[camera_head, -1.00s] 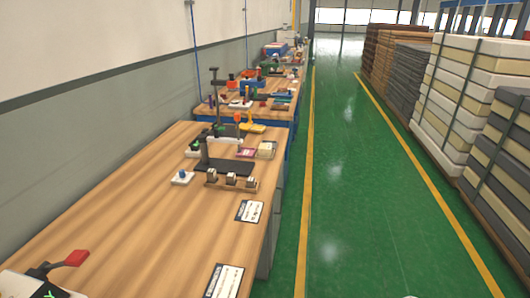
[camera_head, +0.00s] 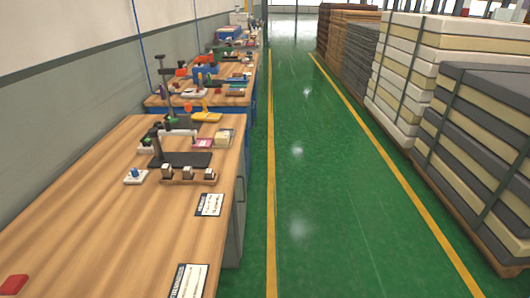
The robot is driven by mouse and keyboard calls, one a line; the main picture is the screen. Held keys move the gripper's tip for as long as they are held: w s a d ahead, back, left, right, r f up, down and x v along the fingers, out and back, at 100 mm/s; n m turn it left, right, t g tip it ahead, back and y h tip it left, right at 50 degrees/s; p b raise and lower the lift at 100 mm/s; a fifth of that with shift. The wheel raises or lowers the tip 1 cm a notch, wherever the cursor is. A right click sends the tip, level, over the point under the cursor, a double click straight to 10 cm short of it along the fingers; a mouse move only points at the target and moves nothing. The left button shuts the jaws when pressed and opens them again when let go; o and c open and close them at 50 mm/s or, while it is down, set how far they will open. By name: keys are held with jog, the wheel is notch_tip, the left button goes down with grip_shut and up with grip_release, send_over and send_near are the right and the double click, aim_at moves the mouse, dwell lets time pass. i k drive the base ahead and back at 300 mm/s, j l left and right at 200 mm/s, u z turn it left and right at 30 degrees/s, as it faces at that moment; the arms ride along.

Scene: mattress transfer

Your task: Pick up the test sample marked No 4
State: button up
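Several small beige-topped blocks stand in a row in a wooden rack on the near bench (camera_head: 110,200): a left block (camera_head: 167,170), a middle block (camera_head: 187,172) and a right block (camera_head: 209,173). They may be the test samples, but I cannot read any number on them. I cannot tell which one, if any, is No 4. A stack of beige pieces (camera_head: 223,137) lies farther back on the same bench. My gripper is not in view.
A black stand (camera_head: 180,160) is just behind the rack, with a small white device (camera_head: 136,177) to its left. Printed cards (camera_head: 209,205) lie in front. The green aisle (camera_head: 310,200) is clear, with mattress stacks (camera_head: 470,150) along its right side.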

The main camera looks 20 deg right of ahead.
aim_at(221, 138)
jog(key=i+l, duration=1.35)
jog(key=i+l+u, duration=0.1)
jog(key=i+l, duration=0.3)
jog(key=i+l+u, duration=0.15)
jog(key=i+l, duration=0.25)
jog(key=l, duration=0.15)
jog(key=i+l+u, duration=0.1)
jog(key=i+l, duration=0.3)
jog(key=l, duration=0.15)
